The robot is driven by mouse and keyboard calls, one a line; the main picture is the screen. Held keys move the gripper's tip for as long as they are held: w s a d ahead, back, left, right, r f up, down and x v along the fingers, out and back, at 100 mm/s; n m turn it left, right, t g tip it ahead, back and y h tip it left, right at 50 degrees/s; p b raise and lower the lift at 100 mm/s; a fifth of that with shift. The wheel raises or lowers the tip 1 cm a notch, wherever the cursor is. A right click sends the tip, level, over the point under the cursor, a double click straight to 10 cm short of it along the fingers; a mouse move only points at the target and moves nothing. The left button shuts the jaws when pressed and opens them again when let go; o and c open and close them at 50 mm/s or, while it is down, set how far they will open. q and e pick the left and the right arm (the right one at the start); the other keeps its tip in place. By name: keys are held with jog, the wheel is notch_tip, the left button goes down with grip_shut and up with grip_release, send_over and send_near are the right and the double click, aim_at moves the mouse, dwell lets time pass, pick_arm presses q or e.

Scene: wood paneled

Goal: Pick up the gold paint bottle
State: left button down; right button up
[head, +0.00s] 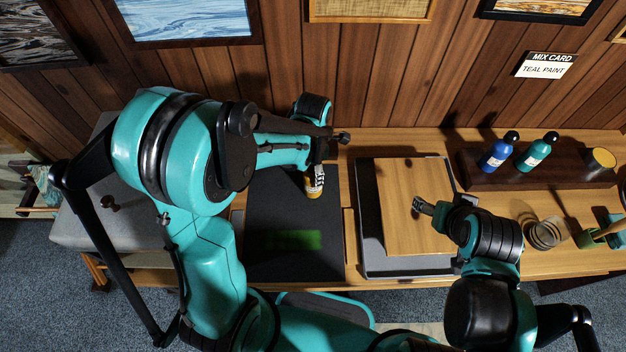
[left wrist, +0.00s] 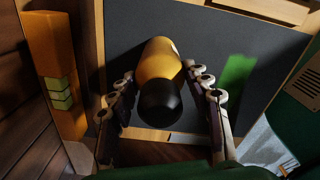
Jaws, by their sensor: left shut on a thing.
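The gold paint bottle (head: 315,184) has a yellow-gold body, a pale label and a black cap. In the head view it is over the back right of the dark mat (head: 270,205), partly hidden by my left gripper (head: 319,163). In the left wrist view the bottle (left wrist: 159,62) sits between the two fingers of my left gripper (left wrist: 161,82), which is shut on it, with the cap toward the camera. I cannot tell whether its base touches the mat. My right gripper (head: 421,207) is over the wooden board, away from the bottle; its finger gap is unclear.
A wooden board (head: 400,180) lies on a grey tray. A glass jar (head: 545,234) stands farther right. A green patch (head: 295,240) marks the mat.

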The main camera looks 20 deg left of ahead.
pick_arm(q)
jog(key=shift+r, duration=0.1)
notch_tip(320, 180, up, 4)
jog(key=shift+d+r+p, duration=0.1)
jog(key=shift+r+p, duration=0.1)
jog(key=shift+p, duration=0.45)
jog(key=w+d+r, duration=0.1)
jog(key=d+r, duration=0.2)
jog(key=d, duration=0.2)
jog(key=w+d+r+p, duration=0.1)
jog(key=w+d+r, duration=0.1)
jog(key=d, duration=0.4)
jog(key=shift+r, duration=0.7)
jog(key=c, duration=1.5)
grip_release()
jog(key=c, duration=0.6)
jog(key=shift+f, duration=0.15)
jog(key=shift+c, duration=0.2)
